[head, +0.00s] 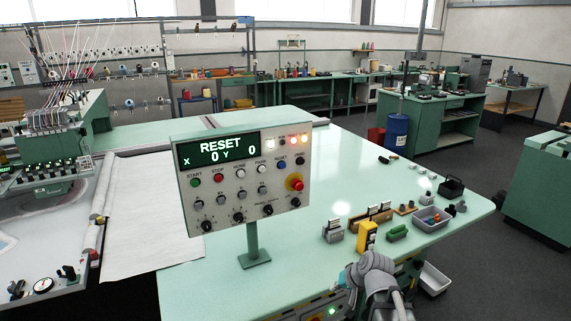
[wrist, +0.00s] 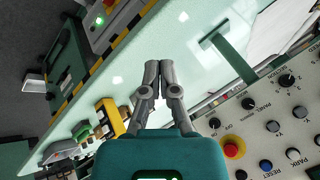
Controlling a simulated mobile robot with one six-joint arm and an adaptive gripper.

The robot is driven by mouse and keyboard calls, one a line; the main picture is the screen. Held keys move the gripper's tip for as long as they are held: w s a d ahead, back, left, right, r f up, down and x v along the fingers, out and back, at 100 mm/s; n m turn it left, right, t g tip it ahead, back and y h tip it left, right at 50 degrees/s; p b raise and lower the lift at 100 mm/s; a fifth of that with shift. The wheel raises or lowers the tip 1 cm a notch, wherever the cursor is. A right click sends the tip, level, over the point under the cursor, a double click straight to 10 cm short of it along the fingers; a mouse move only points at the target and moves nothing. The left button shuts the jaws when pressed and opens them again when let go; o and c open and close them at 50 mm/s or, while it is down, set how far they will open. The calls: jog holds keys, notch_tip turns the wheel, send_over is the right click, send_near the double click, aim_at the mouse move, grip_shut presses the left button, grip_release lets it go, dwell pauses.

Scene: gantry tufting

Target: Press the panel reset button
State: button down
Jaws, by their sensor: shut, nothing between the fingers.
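The control panel (head: 240,215) stands on a post on the green table, its face toward the head camera. Its display reads RESET, with X 0 and Y 0. The blue reset button (head: 281,165) is in the upper button row, above the red emergency knob (head: 295,183). In the wrist view the panel is at the lower right, with the blue button (wrist: 265,165) near the bottom edge. My gripper (wrist: 159,68) is shut and empty, apart from the panel. In the head view it (head: 372,262) is at the lower right, partly hidden by my arm.
A yellow device (head: 367,237), a grey bin (head: 432,220) and small tools lie on the table right of the panel. The tufting machine (head: 50,135) and white cloth (head: 150,210) are left. The table behind the panel is mostly clear.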

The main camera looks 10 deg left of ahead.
aim_at(283, 166)
jog(key=w+a+r+m+t+y+p, duration=0.2)
jog(key=w+a+r+m+t+p, duration=0.2)
jog(key=w+r, duration=0.4)
jog(key=w+a+r+m+t+y+p, duration=0.2)
jog(key=w+a+r+m+t+p, duration=0.2)
jog(key=r, duration=1.2)
jog(key=w+a+m+t, duration=0.3)
jog(key=w, duration=0.1)
jog(key=shift+a+r, duration=0.2)
jog(key=x, duration=1.3)
jog(key=shift+w+a, duration=0.35)
